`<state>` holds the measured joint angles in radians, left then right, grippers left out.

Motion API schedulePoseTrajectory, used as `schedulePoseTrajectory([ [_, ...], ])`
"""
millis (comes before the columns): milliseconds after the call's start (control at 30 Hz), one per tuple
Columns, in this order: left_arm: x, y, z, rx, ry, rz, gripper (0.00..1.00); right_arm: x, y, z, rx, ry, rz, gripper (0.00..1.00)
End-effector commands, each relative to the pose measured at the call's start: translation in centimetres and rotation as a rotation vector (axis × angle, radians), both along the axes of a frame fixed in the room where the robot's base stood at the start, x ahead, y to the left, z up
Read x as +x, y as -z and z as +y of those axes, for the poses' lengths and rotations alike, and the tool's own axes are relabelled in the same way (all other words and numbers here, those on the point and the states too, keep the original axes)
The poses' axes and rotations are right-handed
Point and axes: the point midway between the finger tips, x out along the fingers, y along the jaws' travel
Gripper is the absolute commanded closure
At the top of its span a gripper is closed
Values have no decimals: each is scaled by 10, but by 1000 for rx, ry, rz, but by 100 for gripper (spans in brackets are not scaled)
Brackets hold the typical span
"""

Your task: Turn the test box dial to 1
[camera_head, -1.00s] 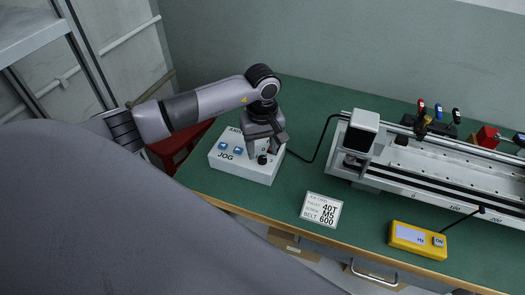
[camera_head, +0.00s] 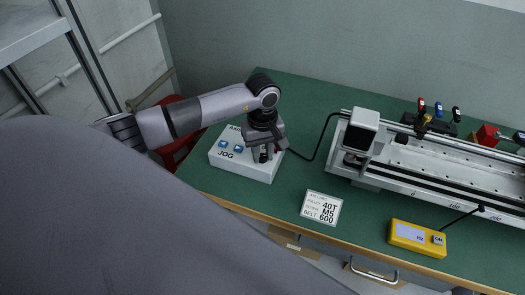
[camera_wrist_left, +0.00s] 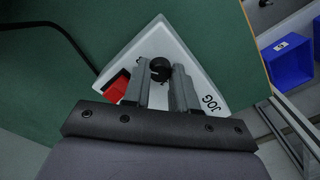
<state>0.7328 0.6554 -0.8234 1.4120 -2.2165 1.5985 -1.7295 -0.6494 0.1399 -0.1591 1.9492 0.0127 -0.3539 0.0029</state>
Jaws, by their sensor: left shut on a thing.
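I cannot read the dial's pointer or scale. My right gripper is not in view.
A black cable (camera_head: 322,137) runs from the box area to the gantry rail (camera_head: 430,180) at the right. A white label card (camera_head: 321,208) and a yellow meter (camera_head: 418,238) lie in front. A red thing (camera_head: 180,145) stands left of the bench. The bench behind the box is clear.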

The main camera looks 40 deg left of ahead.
Motion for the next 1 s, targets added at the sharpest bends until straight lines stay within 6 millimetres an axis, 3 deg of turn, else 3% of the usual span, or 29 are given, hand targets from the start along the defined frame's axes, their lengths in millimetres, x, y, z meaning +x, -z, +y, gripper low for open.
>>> schedulePoseTrajectory([
  [267,0,1,1,1,-145,1,100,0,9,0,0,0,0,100],
  [1000,0,1,0,0,-835,0,100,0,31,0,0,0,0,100],
])
